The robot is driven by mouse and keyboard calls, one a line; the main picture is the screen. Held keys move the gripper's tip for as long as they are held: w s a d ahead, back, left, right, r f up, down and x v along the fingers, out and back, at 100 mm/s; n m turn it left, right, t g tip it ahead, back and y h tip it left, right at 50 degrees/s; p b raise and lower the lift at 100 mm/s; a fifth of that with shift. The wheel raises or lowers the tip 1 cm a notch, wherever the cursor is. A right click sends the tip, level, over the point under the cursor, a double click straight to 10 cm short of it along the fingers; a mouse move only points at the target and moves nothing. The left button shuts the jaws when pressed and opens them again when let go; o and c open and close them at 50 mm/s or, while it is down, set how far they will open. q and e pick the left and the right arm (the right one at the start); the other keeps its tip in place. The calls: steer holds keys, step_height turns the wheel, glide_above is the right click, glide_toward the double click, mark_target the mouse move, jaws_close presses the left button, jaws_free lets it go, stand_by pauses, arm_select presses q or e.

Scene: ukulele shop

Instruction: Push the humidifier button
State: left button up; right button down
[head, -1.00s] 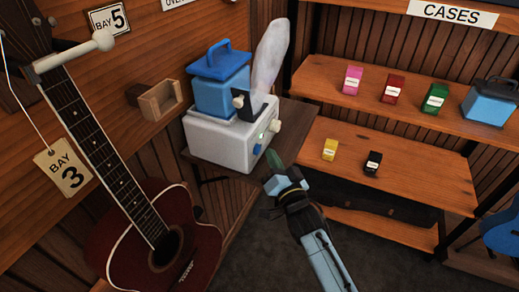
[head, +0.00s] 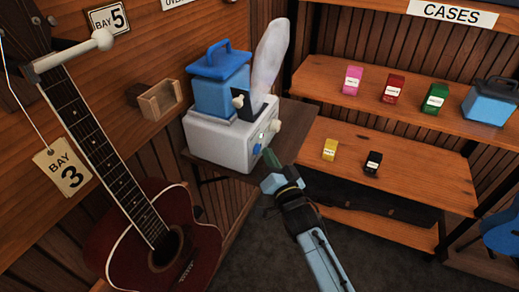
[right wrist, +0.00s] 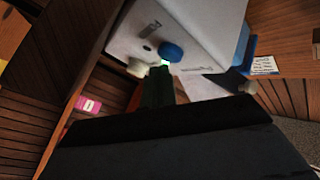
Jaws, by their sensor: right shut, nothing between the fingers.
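The humidifier (head: 215,145) has a white base, a blue tank (head: 222,92) with a handle, and a pale mist plume above it. Its front face carries a round blue button (head: 257,149) and a white knob (head: 275,125). In the right wrist view the blue button (right wrist: 171,52) and white knob (right wrist: 137,67) show on the white housing (right wrist: 190,25). My right gripper (head: 269,157) is shut and empty, its green tip just in front of the blue button. Its tip (right wrist: 160,80) shows just below the button in the wrist view; I cannot tell if they touch. My left gripper is out of view.
The humidifier stands on a small dark table (head: 292,135). A red guitar (head: 150,235) hangs at left, near a small wooden box (head: 160,100). Shelves (head: 400,185) with small coloured boxes and a blue case (head: 490,101) stand at right.

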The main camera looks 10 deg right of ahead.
steer(key=shift+w+a, duration=0.25)
steer(key=shift+a, duration=0.2)
stand_by(0.6)
steer(key=shift+s+d+p, duration=0.35)
steer(key=shift+d, duration=0.15)
steer(key=shift+s+d, duration=0.2)
steer(key=shift+d, duration=0.1)
steer(key=s+d+p, duration=0.2)
steer(key=d, duration=0.1)
steer(key=s+d+p, duration=0.1)
steer(key=d, duration=0.1)
steer(key=shift+s, duration=0.15)
steer(key=shift+f, duration=0.1)
stand_by(0.5)
